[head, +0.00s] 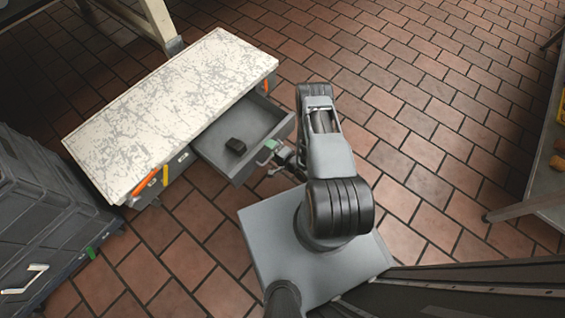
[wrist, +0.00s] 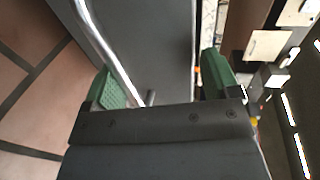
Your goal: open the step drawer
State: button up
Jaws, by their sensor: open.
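The step drawer (head: 255,122) stands pulled out from under a low step unit with a worn white top (head: 180,110). In the wrist view, a shiny metal bar handle (wrist: 104,42) runs along the grey drawer front (wrist: 155,45) and down between the open green fingers (wrist: 160,85). I cannot tell whether either finger touches the bar. The handle is mostly hidden by my gripper in the head view.
A grey crate (head: 45,205) stands at the left, close to the step unit. Orange and yellow handled items (head: 150,182) are at the unit's near end. A metal shelf (head: 545,180) is at the far right. Tiled floor (head: 430,110) is clear between.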

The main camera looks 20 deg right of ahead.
jog(key=shift+o, duration=0.3)
jog(key=s+r+p, duration=0.3)
jog(key=s+r, duration=0.1)
jog(key=r, duration=0.3)
jog(key=shift+s+a, duration=0.15)
jog(key=shift+s, duration=0.1)
jog(key=shift+s+r, duration=0.25)
jog(key=shift+s, duration=0.8)
jog(key=c, duration=0.5)
jog(key=shift+s+r+p, duration=0.3)
jog(key=shift+s+r, duration=0.05)
jog(key=shift+s, duration=0.8)
jog(key=shift+s+r+p, duration=0.35)
jog(key=shift+s+r, duration=0.05)
jog(key=shift+s, duration=0.7)
jog(key=shift+s+r+p, duration=0.3)
jog(key=shift+s+r, duration=0.05)
jog(key=shift+s, duration=0.8)
jog(key=shift+c, duration=0.2)
